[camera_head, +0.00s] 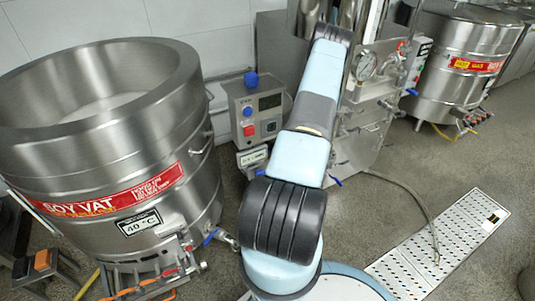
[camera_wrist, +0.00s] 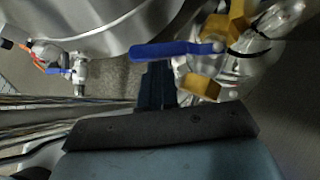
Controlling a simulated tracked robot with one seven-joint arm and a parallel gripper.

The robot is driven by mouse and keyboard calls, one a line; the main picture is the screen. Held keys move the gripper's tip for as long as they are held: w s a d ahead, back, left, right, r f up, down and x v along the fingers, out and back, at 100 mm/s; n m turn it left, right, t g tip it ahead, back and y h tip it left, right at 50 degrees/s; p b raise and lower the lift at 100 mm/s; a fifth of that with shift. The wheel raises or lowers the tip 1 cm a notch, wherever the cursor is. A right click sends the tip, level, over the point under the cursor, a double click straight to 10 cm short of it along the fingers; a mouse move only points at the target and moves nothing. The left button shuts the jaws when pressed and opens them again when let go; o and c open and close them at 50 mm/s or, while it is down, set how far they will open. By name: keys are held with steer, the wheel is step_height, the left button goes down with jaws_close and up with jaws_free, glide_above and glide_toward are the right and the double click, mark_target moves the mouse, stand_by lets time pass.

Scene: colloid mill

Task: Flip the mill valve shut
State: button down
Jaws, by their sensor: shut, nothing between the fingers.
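The mill (camera_head: 375,130) is a steel unit with a pressure gauge in the head view, partly hidden behind my arm. Several small blue levers sit on its pipework; I cannot tell which matches the one seen up close. In the wrist view, a long blue valve lever (camera_wrist: 172,49) lies almost level, joined at its right end to a valve by yellow fittings (camera_wrist: 201,86) and clear or shiny pipe. My gripper (camera_wrist: 154,70) has its dark fingers together, with nothing visible between them. The fingertips appear just below the lever; I cannot tell whether they touch it. The gripper is hidden in the head view.
A large steel soy vat (camera_head: 110,130) stands at left, with a control box (camera_head: 257,110) beside it. Another vat (camera_head: 460,60) stands at back right. A hose and perforated floor grate (camera_head: 440,245) lie at right. The wrist view shows another blue-handled valve (camera_wrist: 78,72) at left.

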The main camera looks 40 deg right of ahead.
steer(key=shift+w+a, duration=1.3)
steer(key=shift+w, duration=0.2)
steer(key=shift+w+a+r, duration=0.1)
steer(key=shift+a, duration=0.05)
steer(key=shift+r, duration=0.1)
